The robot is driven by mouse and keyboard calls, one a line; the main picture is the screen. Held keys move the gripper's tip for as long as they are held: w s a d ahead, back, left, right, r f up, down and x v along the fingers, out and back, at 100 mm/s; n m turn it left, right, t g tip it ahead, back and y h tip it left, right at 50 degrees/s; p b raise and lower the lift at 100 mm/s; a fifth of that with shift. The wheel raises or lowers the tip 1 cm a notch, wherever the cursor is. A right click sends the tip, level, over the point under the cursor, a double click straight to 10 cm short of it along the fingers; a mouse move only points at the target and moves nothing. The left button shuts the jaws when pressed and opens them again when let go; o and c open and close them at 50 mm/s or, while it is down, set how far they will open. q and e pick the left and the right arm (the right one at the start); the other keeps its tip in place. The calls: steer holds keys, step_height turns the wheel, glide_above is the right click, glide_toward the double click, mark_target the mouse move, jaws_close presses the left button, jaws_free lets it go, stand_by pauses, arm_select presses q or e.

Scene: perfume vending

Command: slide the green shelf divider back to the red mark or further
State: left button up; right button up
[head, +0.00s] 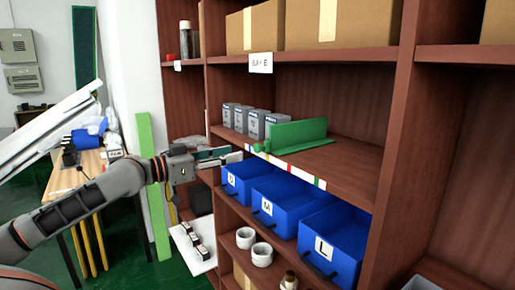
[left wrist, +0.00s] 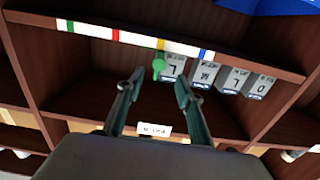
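The green divider (head: 298,134) stands upright on the middle shelf, right of a row of small grey boxes. Its round knob (head: 261,147) is at the shelf's front edge, close to the yellow mark. The knob also shows in the left wrist view (left wrist: 158,64). The red mark (left wrist: 115,35) is on the white edge strip, beyond the yellow mark on the side away from the boxes. My left gripper (head: 238,156) is in front of the shelf edge, near the knob. In the left wrist view its fingers (left wrist: 157,86) are open and empty, with the knob beyond the gap. My right gripper is not in view.
Several grey boxes (head: 250,122) stand left of the divider. The shelf (head: 345,165) is clear on its right, up to the upright panel. Blue bins (head: 285,200) sit on the shelf below. Cardboard boxes (head: 340,22) are on the shelf above.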

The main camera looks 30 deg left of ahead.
mark_target(255, 147)
arm_select(q)
steer(key=shift+r+x, duration=0.15)
steer(key=shift+x, duration=0.7)
steer(key=shift+r+x, duration=0.1)
steer(key=shift+x, duration=0.7)
steer(key=shift+p+x, duration=0.4)
steer(key=shift+x, duration=1.15)
steer(key=shift+w+d+f, duration=0.1)
steer(key=shift+w+d, duration=0.2)
steer(key=shift+w, duration=0.15)
jaws_close()
